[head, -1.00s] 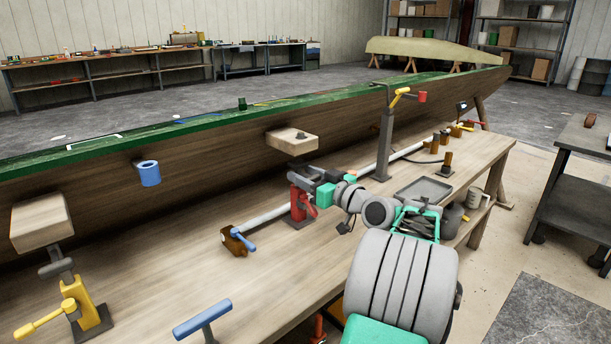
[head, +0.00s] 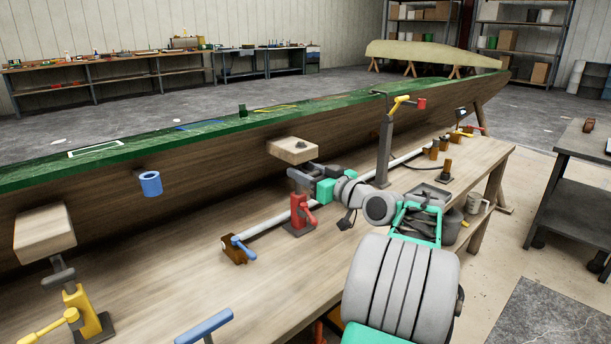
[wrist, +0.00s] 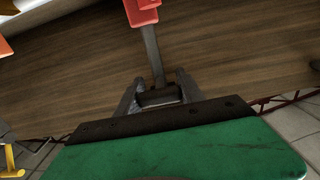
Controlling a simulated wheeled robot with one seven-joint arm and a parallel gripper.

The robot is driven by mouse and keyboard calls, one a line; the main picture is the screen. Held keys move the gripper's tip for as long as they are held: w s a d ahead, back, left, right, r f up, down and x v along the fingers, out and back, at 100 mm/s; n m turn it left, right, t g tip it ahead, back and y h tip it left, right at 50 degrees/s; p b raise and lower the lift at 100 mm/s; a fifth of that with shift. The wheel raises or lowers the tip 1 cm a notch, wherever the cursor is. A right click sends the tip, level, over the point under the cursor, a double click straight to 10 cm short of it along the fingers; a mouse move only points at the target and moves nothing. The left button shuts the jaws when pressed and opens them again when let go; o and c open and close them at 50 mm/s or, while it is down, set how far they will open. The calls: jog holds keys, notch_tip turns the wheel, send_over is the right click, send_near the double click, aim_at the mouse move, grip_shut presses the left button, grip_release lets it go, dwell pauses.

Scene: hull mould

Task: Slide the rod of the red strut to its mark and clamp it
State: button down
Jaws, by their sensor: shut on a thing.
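The red strut (head: 298,212) stands upright on the bench, with its red lever (head: 310,214) on its right side. My gripper (head: 304,179) is just above the red body and close under a pale wooden block (head: 293,150). In the wrist view the red body (wrist: 141,12) is at the top edge, and the grey rod (wrist: 153,55) runs from it to my gripper (wrist: 158,92). The fingers are shut on a dark crosspiece (wrist: 158,97) at the rod's end. I cannot make out a mark on the rod.
The long green-edged hull (head: 210,170) runs behind the bench (head: 290,270). A yellow strut (head: 85,312) stands at left, a tall grey post (head: 385,150) at right. A grey pipe with a blue-handled brown clamp (head: 236,250) lies near the red strut.

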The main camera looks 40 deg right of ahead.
aim_at(316, 174)
jog(key=c, duration=0.7)
grip_release()
jog(key=shift+r, duration=0.25)
jog(key=shift+s, duration=0.1)
jog(key=s, duration=0.7)
jog(key=shift+d+p, duration=0.2)
jog(key=shift+p, duration=0.15)
jog(key=shift+s+a, duration=0.1)
jog(key=shift+s, duration=0.25)
